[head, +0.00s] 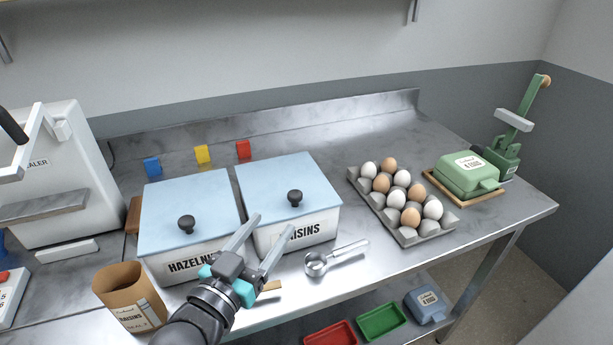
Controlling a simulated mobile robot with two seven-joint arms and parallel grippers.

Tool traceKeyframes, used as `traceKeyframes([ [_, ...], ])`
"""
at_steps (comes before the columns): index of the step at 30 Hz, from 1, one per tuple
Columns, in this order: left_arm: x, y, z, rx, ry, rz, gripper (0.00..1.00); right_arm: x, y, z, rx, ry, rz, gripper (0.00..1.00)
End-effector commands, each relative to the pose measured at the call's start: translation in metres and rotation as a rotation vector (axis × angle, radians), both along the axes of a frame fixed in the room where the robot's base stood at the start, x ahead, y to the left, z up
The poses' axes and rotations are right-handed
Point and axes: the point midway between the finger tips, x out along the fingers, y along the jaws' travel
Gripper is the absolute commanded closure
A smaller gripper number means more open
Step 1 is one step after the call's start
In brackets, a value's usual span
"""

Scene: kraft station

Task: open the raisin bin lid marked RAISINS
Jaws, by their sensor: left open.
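The raisin bin (318,228) is a white box with a black label, of which "ISINS" shows; my gripper covers the rest. My left gripper (268,236) is open and empty, in front of the bin's left front corner. Its fingers point up toward the lid, apart from the knob. My right gripper is not in view.
A brown paper bag (122,285) stands at front left. Coloured blocks (202,154) sit behind the bins.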

Motion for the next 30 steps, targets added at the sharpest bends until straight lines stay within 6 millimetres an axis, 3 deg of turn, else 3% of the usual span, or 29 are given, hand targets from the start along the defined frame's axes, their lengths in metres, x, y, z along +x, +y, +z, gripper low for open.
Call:
traceKeyframes([
  [21, 0.101, -0.052, 0.0, 0.0, -0.001, -0.002, 0.34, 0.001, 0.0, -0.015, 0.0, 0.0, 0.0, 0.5],
  [30, 0.122, -0.063, 0.0, 0.0, -0.001, -0.001, 0.34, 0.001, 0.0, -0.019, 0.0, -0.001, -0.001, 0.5],
])
